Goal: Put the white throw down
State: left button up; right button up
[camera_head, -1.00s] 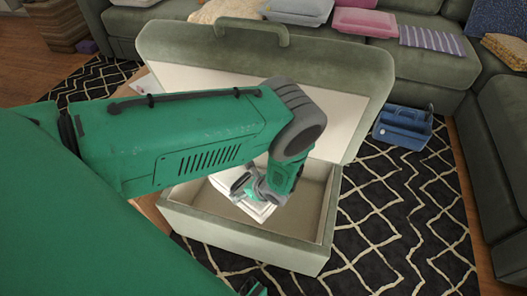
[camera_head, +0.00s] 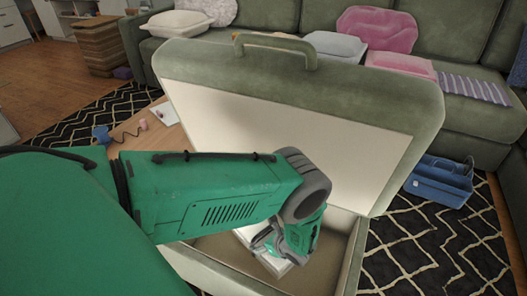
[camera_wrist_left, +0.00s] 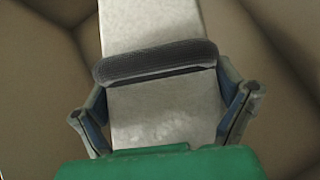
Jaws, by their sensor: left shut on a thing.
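The white throw (camera_head: 277,262) is a folded white bundle inside the open green storage ottoman (camera_head: 190,262). In the left wrist view the throw (camera_wrist_left: 155,28) runs as a pale strip between the fingers, with the box's brown inner walls on both sides. My left gripper (camera_head: 268,243) reaches down into the box and is shut on the throw. It also shows in the left wrist view (camera_wrist_left: 158,85). I cannot tell whether the throw rests on the box floor. My arm hides part of the box. My right gripper is not in view.
The raised lid (camera_head: 300,100) stands behind my arm. A blue caddy (camera_head: 440,180) sits on the patterned rug (camera_head: 430,245) at right. A green sofa with cushions (camera_head: 376,30) is behind. A wooden table (camera_head: 150,130) with small items is at left.

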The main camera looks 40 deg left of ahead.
pick_arm(q)
notch_tip(320, 180, down, 6)
jog(key=b, duration=0.3)
jog(key=shift+f+b, duration=0.35)
jog(key=shift+f, duration=0.15)
notch_tip(320, 180, down, 3)
jog(key=shift+f+b, duration=0.15)
jog(key=shift+b, duration=0.85)
jog(key=o, duration=1.3)
jog(key=shift+c, duration=0.2)
jog(key=p+v, duration=0.4)
jog(key=v, duration=0.7)
jog(key=shift+w, duration=0.1)
jog(key=shift+d+r+p, duration=0.35)
jog(key=shift+d+r, duration=0.05)
jog(key=shift+r, duration=0.1)
